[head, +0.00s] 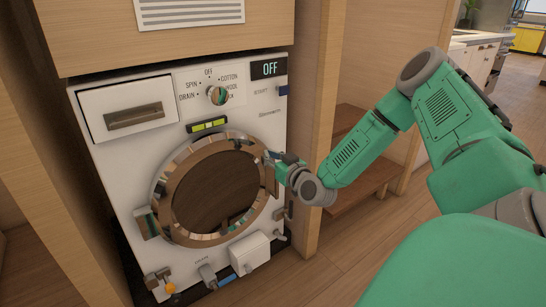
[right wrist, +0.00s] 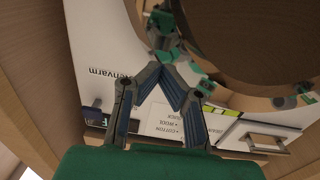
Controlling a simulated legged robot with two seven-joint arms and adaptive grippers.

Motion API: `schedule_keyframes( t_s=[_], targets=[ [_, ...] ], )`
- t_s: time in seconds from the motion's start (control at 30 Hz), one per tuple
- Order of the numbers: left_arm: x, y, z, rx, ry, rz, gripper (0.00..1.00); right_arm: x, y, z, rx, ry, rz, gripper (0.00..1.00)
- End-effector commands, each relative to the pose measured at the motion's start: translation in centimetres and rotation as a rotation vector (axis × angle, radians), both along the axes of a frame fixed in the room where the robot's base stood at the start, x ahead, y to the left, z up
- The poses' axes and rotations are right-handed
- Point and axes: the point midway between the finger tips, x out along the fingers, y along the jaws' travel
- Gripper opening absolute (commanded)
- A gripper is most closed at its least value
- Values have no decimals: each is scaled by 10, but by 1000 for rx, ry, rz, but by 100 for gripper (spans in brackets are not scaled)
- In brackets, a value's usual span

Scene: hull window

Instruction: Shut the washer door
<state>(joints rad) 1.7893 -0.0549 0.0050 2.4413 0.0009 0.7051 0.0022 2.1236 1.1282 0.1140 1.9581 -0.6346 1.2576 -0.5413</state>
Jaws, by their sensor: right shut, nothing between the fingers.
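The white washer (head: 112,153) stands in a wooden recess in the head view. Its round door has a shiny metal rim (head: 178,165) and dark brown glass (head: 215,190). The door lies close to the washer's front; I cannot tell whether it is fully shut. My right gripper (head: 275,158) is at the upper right edge of the rim, and I cannot tell whether it touches. In the right wrist view the gripper (right wrist: 166,65) is shut and empty, its fingertips together before the washer front, with the round door (right wrist: 245,45) beyond. My left gripper is out of view.
A knob (head: 217,95), an OFF display (head: 268,69) and a drawer (head: 133,116) sit above the door. A white box (head: 250,251) and small valves are below it. A wooden post (head: 318,120) stands close right of the washer, with a low wooden shelf (head: 350,192) beyond.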

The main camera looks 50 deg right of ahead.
Motion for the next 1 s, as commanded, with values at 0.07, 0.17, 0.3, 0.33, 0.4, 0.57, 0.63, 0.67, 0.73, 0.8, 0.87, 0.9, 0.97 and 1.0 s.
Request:
schedule_keyframes(
  t_s=[0.07,0.17,0.3,0.33,0.4,0.57,0.63,0.67,0.73,0.8,0.87,0.9,0.97,1.0],
  targets=[
    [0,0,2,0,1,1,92,-2,0,-1,1,4,2,0],
    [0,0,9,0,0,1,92,-14,1,-2,6,4,2,0],
    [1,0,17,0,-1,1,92,-33,4,-3,9,5,1,0],
    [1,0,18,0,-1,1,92,-38,4,-3,8,5,2,0],
    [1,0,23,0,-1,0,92,-50,7,-2,10,5,0,0],
    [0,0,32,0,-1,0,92,-75,15,-1,6,6,1,0],
    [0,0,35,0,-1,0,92,-84,19,-1,1,5,2,0],
    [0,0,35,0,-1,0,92,-87,20,-1,1,5,2,0],
    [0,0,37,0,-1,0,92,-92,22,0,1,3,2,0],
    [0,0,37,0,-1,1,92,-95,22,-1,1,3,2,0],
    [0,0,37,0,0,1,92,-96,22,-2,2,3,2,0],
    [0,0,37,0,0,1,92,-96,21,-3,3,2,2,0],
    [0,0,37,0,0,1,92,-96,20,-4,5,3,2,0],
    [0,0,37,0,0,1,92,-96,19,-4,6,3,2,0]
  ],
)
